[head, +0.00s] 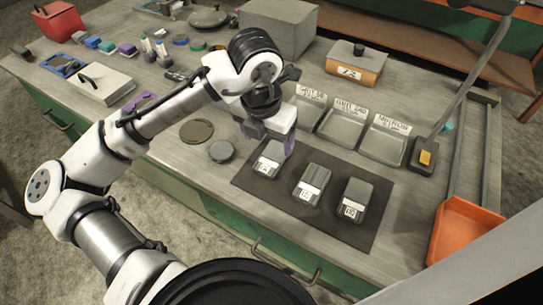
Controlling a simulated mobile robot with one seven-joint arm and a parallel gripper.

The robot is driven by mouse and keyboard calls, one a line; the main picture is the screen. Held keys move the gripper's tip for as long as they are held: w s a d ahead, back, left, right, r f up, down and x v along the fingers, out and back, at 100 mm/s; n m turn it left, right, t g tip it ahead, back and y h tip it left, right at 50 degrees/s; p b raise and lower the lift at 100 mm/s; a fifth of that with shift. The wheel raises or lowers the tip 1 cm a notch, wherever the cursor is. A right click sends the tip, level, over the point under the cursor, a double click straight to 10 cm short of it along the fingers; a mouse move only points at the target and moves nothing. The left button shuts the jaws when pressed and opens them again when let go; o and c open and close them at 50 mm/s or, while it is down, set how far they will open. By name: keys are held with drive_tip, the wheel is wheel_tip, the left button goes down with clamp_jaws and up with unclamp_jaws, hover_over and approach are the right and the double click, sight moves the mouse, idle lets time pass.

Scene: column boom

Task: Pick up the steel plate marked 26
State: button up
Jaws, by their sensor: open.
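Three small grey steel plates with white number labels lie in a row on a dark mat (322,222): the left plate (270,155), the middle plate (314,178) and the right plate (357,192). The numbers are too small to read for certain, so I cannot tell which is marked 26. My gripper (271,138) is open, fingers downward, over or just behind the left plate. It overlaps that plate's back part in the picture. I cannot tell the height of the gap, and nothing shows held between the fingers.
Three labelled grey trays (343,127) stand behind the mat. An orange box with a dark top (354,70) and a large grey box (278,28) stand farther back. A lamp's post rises right of the trays. An orange bin (465,228) is at the right. Two round discs (197,130) lie left of the mat.

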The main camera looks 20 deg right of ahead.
sight(272, 157)
drive_tip(key=shift+w+d+f+p, duration=0.2)
drive_tip(key=shift+d+f, duration=0.05)
drive_tip(key=shift+f, duration=1)
drive_tip(key=shift+w+d+f+p, duration=0.2)
drive_tip(key=shift+f+p, duration=0.05)
drive_tip(key=shift+f, duration=0.95)
drive_tip(key=shift+w+d+f+p, duration=0.2)
drive_tip(key=shift+d+f, duration=0.05)
drive_tip(key=shift+f, duration=1)
drive_tip(key=shift+r, duration=0.1)
drive_tip(key=c, duration=1.5)
drive_tip(key=shift+c, duration=0.2)
